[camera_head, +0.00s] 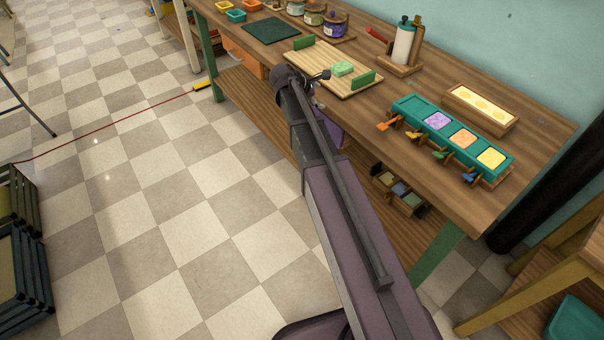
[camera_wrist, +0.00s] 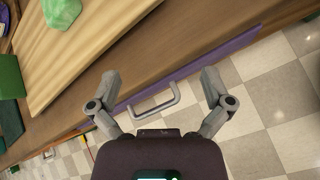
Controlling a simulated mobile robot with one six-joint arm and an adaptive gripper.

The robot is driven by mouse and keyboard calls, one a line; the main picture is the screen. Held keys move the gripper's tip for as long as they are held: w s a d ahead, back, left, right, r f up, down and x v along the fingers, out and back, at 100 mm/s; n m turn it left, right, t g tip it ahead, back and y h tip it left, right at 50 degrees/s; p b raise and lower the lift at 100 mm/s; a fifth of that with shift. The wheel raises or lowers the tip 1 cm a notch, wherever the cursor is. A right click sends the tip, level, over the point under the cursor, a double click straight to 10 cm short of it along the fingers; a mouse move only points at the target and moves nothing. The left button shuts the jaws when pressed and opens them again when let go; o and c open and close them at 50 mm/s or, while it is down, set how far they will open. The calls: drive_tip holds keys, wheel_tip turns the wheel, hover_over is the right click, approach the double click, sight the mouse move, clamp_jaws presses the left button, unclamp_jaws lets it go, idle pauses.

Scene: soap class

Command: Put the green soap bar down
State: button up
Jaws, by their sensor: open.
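The green soap bar (camera_head: 342,68) lies on the pale wooden board (camera_head: 318,60) on the workbench, between two small green blocks. In the wrist view the soap (camera_wrist: 62,13) shows at the top left, cut by the frame edge. My gripper (camera_head: 318,78) is at the bench's front edge, near the board's front side and apart from the soap. In the wrist view my gripper (camera_wrist: 160,82) has its two fingers spread wide with nothing between them. A purple drawer front with a grey handle (camera_wrist: 154,100) shows beyond the fingers.
A teal mould tray (camera_head: 420,112) with purple, orange and yellow squares stands to the right. A wooden tray of yellow pieces (camera_head: 482,104), a paper roll (camera_head: 403,48), several jars and a dark green mat (camera_head: 270,30) are also on the bench. The checkered floor at left is mostly clear.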

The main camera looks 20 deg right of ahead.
drive_tip(key=s+a+f+m+g+y, duration=0.1)
drive_tip(key=s+a+f+m+y, duration=0.1)
drive_tip(key=s, duration=0.6)
drive_tip(key=s+a+f+m+g+y, duration=0.1)
drive_tip(key=s+a+f+m+y, duration=0.1)
drive_tip(key=s+a+m+y, duration=0.2)
drive_tip(key=s+a+f+m+g+y, duration=0.1)
drive_tip(key=s+a+f+m+y, duration=0.1)
drive_tip(key=s+a+m, duration=0.6)
drive_tip(key=s+m+y, duration=0.1)
drive_tip(key=s, duration=0.5)
drive_tip(key=shift+s, duration=0.25)
